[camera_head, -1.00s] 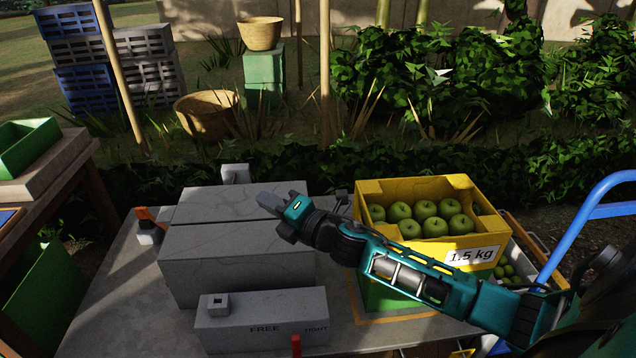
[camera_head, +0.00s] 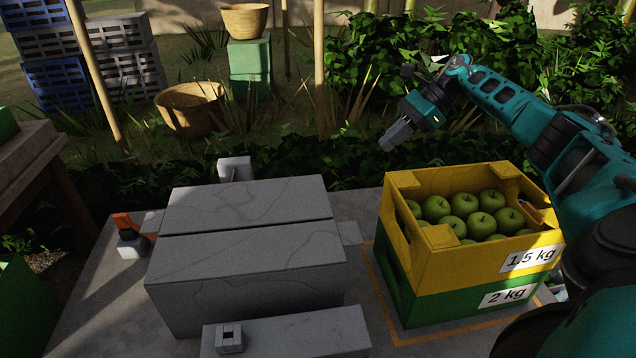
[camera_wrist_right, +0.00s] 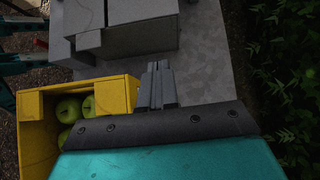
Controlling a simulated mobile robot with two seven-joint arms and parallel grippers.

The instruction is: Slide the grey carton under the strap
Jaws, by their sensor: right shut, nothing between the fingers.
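Two large grey blocks stand side by side on the grey table: a rear one (camera_head: 250,200) and a front one (camera_head: 245,262), with a narrow dark gap between their tops. I cannot tell which is the carton, and no strap can be made out for certain. My right gripper (camera_head: 388,146) is shut and empty, raised behind the yellow crate and to the right of the blocks, apart from both. In the right wrist view its fingers (camera_wrist_right: 158,85) are together, with grey blocks (camera_wrist_right: 125,30) beyond them. My left gripper is not in view.
A yellow crate (camera_head: 440,262) of green apples sits on a green crate (camera_head: 415,308) to the right. A low grey box (camera_head: 300,335) lies in front, cut off below. An orange-and-white item (camera_head: 130,245) is at left; a small white block (camera_head: 234,166) is behind.

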